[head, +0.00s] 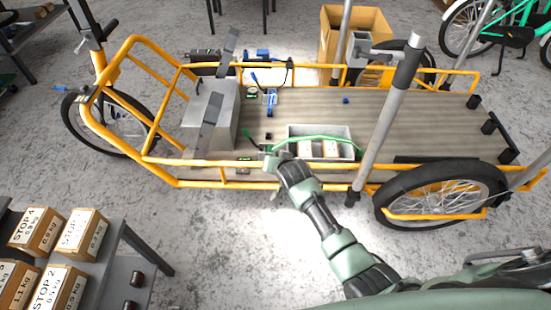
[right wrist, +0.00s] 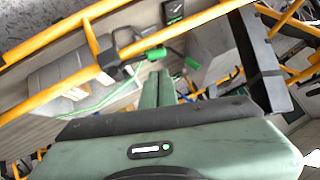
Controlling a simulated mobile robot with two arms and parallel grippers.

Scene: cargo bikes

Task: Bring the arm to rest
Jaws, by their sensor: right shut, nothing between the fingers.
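My right arm reaches up from the lower right in the head view. Its gripper (head: 272,160) is at the near side rail of the orange cargo bike (head: 215,183), beside the grey bin (head: 357,154). In the right wrist view the gripper (right wrist: 158,76) has its fingers together with nothing between them. A green cable (head: 310,137) runs over the bin close to the gripper; it also shows in the right wrist view (right wrist: 95,105). A green connector (right wrist: 157,53) appears just beyond the fingertips; I cannot tell whether they touch. My left gripper is not in view.
A grey metal box (head: 212,100) with black straps sits on the bike's deck (head: 425,125). A grey upright post (head: 392,110) stands right of my arm. A shelf with labelled cartons (head: 84,231) is at lower left. A large open carton (head: 325,40) stands behind.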

